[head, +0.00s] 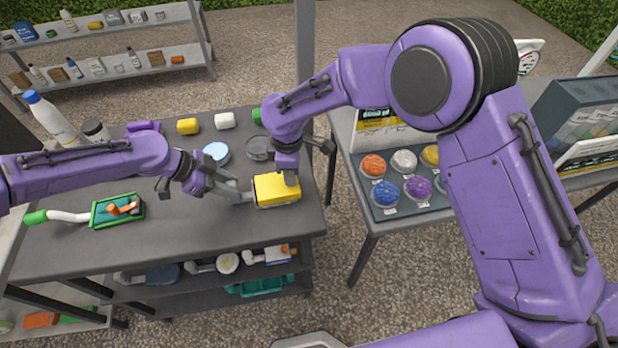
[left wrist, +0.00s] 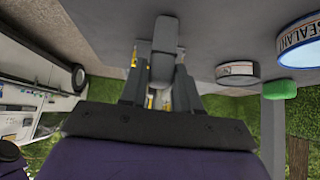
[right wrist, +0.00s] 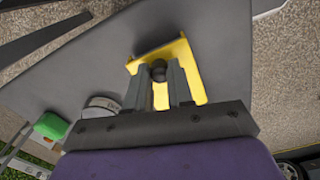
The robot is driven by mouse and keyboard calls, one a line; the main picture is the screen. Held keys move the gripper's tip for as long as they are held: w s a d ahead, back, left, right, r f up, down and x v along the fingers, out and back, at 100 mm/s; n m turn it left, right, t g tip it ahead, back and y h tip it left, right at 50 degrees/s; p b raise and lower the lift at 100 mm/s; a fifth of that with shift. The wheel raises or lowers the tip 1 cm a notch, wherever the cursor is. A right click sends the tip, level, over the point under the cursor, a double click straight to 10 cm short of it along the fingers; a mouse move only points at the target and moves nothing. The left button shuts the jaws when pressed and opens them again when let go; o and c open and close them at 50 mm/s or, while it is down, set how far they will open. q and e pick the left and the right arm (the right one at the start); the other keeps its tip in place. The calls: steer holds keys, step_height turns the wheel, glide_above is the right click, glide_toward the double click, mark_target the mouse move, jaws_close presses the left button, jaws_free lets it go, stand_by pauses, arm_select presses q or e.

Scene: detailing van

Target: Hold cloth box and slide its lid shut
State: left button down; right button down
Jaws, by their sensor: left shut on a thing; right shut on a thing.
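The cloth box shows as a yellow block (head: 277,191) near the front right edge of the dark bench, with a grey part reaching out from its left side. My left gripper (head: 236,192) is shut on that grey part; the left wrist view shows a grey block (left wrist: 165,50) between its fingers. My right gripper (head: 287,172) comes down from above onto the yellow top. In the right wrist view its fingers close on a small dark knob (right wrist: 158,70) above the yellow piece (right wrist: 188,57). The fingers hide part of the box, and I cannot tell how far the lid is open.
On the bench (head: 185,235) are a green tray (head: 103,212) with an orange tool, a green-ended brush (head: 40,216), a blue-lidded tin (head: 216,152), a grey tin (head: 259,148) and bottles. Colored pads (head: 373,165) fill a rack on the right table. The bench front is clear.

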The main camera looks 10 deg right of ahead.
steer(key=shift+a, duration=0.5)
stand_by(0.4)
steer(key=c, duration=0.9)
jaws_free()
step_height(320, 180, up, 12)
